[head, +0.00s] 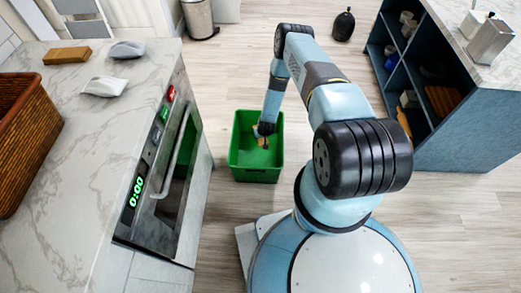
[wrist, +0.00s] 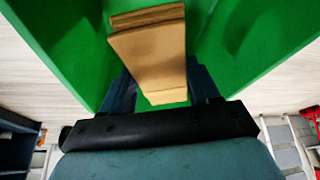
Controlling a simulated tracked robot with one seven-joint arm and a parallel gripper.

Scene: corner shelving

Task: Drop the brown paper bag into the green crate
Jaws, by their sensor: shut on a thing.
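The green crate (head: 240,175) stands on the wooden floor in the middle of the head view; its green inside (wrist: 235,35) fills the top of the wrist view. My gripper (head: 265,131) points down over the crate in the head view. In the wrist view my gripper (wrist: 160,90) is shut on the brown paper bag (wrist: 150,45), which sits between the fingers. The bag (head: 263,142) shows small and partly hidden by my gripper in the head view. I cannot tell whether the bag touches the crate's floor.
A marble counter (head: 60,170) with an oven (head: 165,170) stands left of the crate. A wicker basket (head: 25,130) sits on it. A blue shelf unit (head: 470,125) is at the right. A dark vase (head: 343,25) and a metal bin (head: 198,18) stand farther back. Floor around the crate is clear.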

